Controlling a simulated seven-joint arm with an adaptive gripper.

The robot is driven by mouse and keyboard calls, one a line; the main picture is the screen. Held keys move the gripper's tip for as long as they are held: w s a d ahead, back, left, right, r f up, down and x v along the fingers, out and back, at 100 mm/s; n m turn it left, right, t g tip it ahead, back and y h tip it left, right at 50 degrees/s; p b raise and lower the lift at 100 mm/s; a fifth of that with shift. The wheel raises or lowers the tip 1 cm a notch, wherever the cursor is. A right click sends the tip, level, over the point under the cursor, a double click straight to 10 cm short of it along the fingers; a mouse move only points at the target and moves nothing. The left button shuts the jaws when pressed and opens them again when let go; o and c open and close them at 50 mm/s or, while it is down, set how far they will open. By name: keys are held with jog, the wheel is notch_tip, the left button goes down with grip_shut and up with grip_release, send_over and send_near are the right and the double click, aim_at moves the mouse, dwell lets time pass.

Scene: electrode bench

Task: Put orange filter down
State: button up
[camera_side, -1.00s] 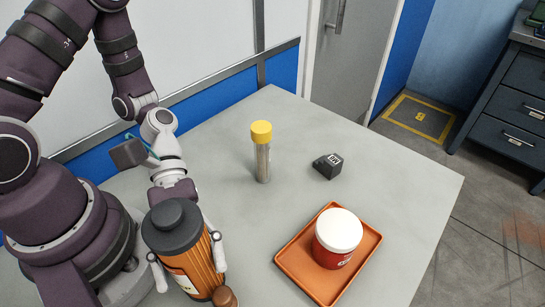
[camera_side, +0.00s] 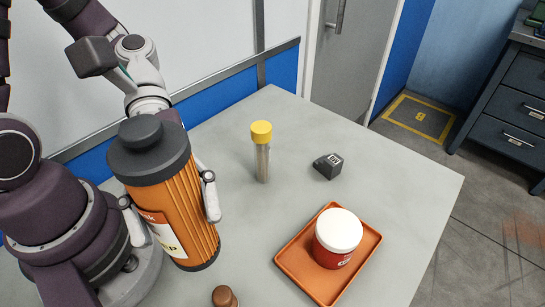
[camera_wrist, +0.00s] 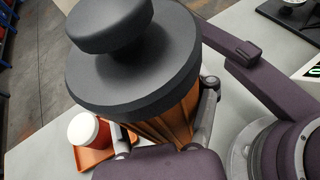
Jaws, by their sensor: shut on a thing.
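The orange filter (camera_side: 188,215) is a ribbed orange cylinder with a dark grey cap and a white-and-orange label. My gripper (camera_side: 172,213) is shut around its body, one finger on each side. The filter is upright with a slight tilt, in the left part of the side view. It seems to hang above the table, but the exact gap under it is hard to tell. In the wrist view the filter (camera_wrist: 165,115) fills the middle, its dark cap covering most of its body and its base hidden.
An orange tray (camera_side: 290,262) holds a red jar with a white lid (camera_side: 338,238). A yellow-capped clear tube (camera_side: 262,155) and a small dark block (camera_side: 328,166) stand behind. A small brown knobbed object (camera_side: 225,297) sits at the front edge of the view. The table centre (camera_side: 245,225) is bare.

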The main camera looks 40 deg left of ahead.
jog(key=w+f+n+t, duration=0.1)
jog(key=w+n+t, duration=0.1)
jog(key=w, duration=0.4)
jog(key=w+f+n+t+h, duration=0.1)
jog(key=w+n+t, duration=0.2)
jog(key=w, duration=0.4)
jog(key=shift+w+d+f+t, duration=0.15)
jog(key=shift+w+f+t, duration=0.1)
jog(key=shift+f+t, duration=0.15)
jog(key=w+n+t, duration=0.1)
jog(key=w, duration=0.2)
jog(key=w+a+n+t, duration=0.1)
jog(key=w+n+t, duration=0.1)
jog(key=w, duration=0.1)
jog(key=w+a+r+n+t, duration=0.1)
jog(key=w+t, duration=0.1)
jog(key=w, duration=0.2)
jog(key=shift+w+n+y, duration=0.1)
jog(key=shift+n+y, duration=0.2)
jog(key=w+a+n+t+y, duration=0.6)
jog(key=w+a+n+t, duration=0.15)
jog(key=a, duration=0.35)
jog(key=shift+n+g, duration=0.25)
jog(key=f, duration=0.5)
jog(key=a+f, duration=0.1)
jog(key=f, duration=0.1)
jog(key=shift+w+a+f, duration=0.1)
jog(key=shift+w+f, duration=0.05)
jog(key=shift+f, duration=0.1)
jog(key=shift+f, duration=0.1)
